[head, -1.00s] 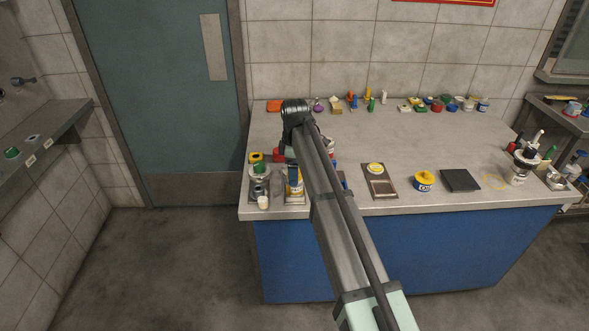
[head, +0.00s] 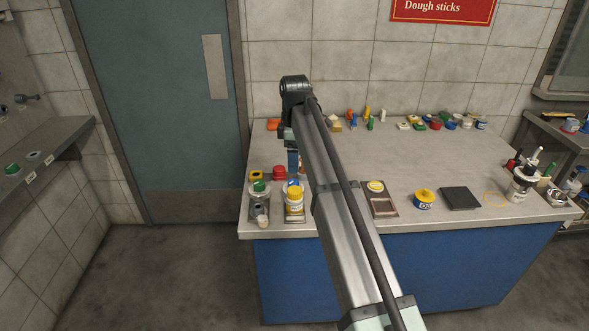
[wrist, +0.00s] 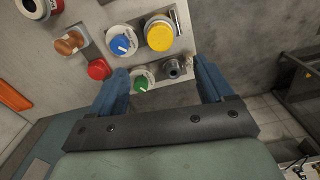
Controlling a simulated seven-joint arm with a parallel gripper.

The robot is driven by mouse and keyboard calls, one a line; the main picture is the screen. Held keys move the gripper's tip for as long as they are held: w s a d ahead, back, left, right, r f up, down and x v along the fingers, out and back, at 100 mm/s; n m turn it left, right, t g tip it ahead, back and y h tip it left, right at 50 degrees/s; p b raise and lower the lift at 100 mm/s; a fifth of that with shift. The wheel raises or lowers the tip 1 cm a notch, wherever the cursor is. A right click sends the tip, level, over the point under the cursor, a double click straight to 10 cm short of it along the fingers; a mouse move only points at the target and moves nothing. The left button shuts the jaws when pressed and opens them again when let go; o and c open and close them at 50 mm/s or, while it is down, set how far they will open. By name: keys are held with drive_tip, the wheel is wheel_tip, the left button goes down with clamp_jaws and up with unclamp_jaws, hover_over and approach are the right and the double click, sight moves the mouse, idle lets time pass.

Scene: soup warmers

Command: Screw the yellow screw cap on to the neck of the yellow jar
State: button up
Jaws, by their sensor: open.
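A jar with a broad yellow top (head: 295,193) stands upright on the left of the counter. In the wrist view its yellow round top (wrist: 160,34) is beyond my fingertips; I cannot tell whether that is a seated cap. A second yellow-and-blue jar (head: 424,199) has a knobbed yellow top and stands right of the arm. A flat round yellow piece (head: 375,186) lies on a brown tray. I cannot tell which is the task's pair. My gripper (wrist: 161,68) is open and empty, its blue fingers (head: 292,160) behind the left jar in the head view.
Close to the left jar are a green-topped jar (wrist: 141,84), a blue-topped jar (wrist: 122,44), a red cap (wrist: 99,69) and a grey fitting (wrist: 173,68). A black pad (head: 460,198) lies farther right. Small items line the back wall.

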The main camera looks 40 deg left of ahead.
drive_tip(key=shift+r, duration=0.95)
